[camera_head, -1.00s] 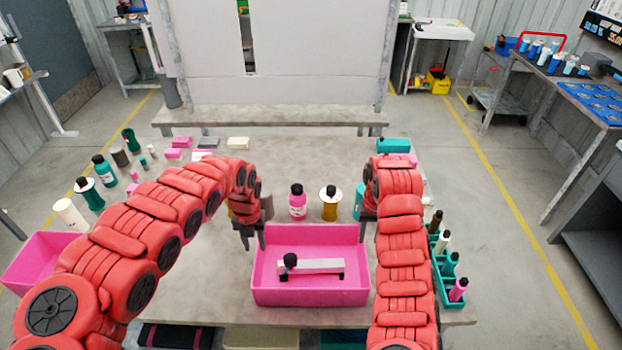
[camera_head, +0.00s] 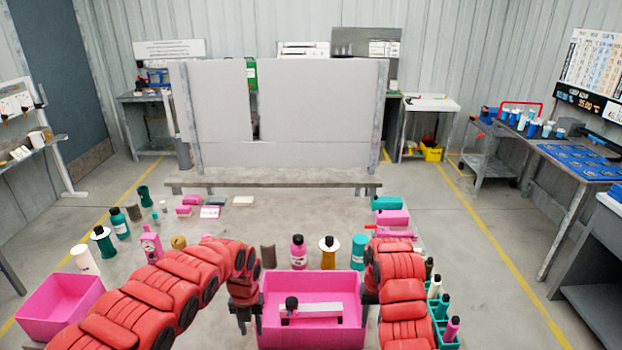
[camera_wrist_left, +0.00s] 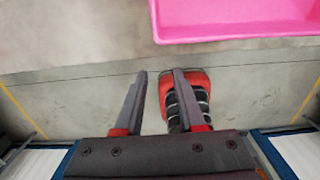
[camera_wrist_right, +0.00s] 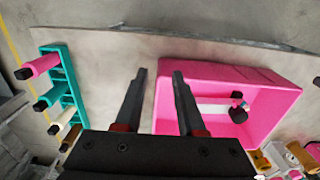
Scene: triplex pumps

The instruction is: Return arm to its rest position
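My left gripper (camera_head: 243,313) is at the left side of a pink bin (camera_head: 312,338) on the table. In the left wrist view its two fingers (camera_wrist_left: 158,100) are apart with nothing between them, and the bin's edge (camera_wrist_left: 240,38) shows above. My right gripper (camera_head: 369,298) is at the bin's right side. A white bar-shaped part with a black knob (camera_head: 312,311) lies inside the bin, touched by neither gripper.
A teal rack (camera_head: 441,322) with several bottles stands right of my right arm. Bottles, including a pink one (camera_head: 298,252), stand behind the bin. Another pink bin (camera_head: 60,305) is at far left. A grey panel (camera_head: 320,105) stands at the back. The table's middle is mostly clear.

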